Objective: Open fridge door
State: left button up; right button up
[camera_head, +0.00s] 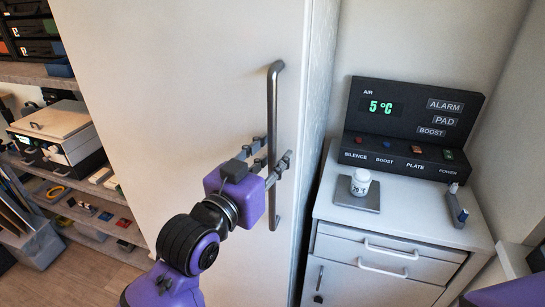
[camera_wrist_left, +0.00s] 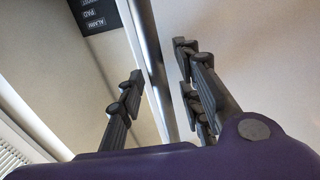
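The fridge door (camera_head: 175,75) is a tall pale panel that looks shut against its cabinet. Its long grey vertical bar handle (camera_head: 272,100) runs near the door's right edge. My left gripper (camera_head: 273,155) is at the handle's middle, with its fingers spread open. One finger shows on each side of the bar. In the left wrist view, the handle (camera_wrist_left: 150,60) passes between the open fingers of the left gripper (camera_wrist_left: 158,75), with gaps visible on both sides. I cannot tell how deep the bar sits between them. My right gripper is not in view.
A white drawer cabinet (camera_head: 390,225) stands right of the fridge. On it are a white bottle (camera_head: 361,181) on a grey plate and a black panel (camera_head: 410,115) reading 5 °C. Shelves (camera_head: 80,195) with boxes and small parts stand at the left.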

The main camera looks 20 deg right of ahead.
pick_arm(q)
grip_shut()
dwell(0.5)
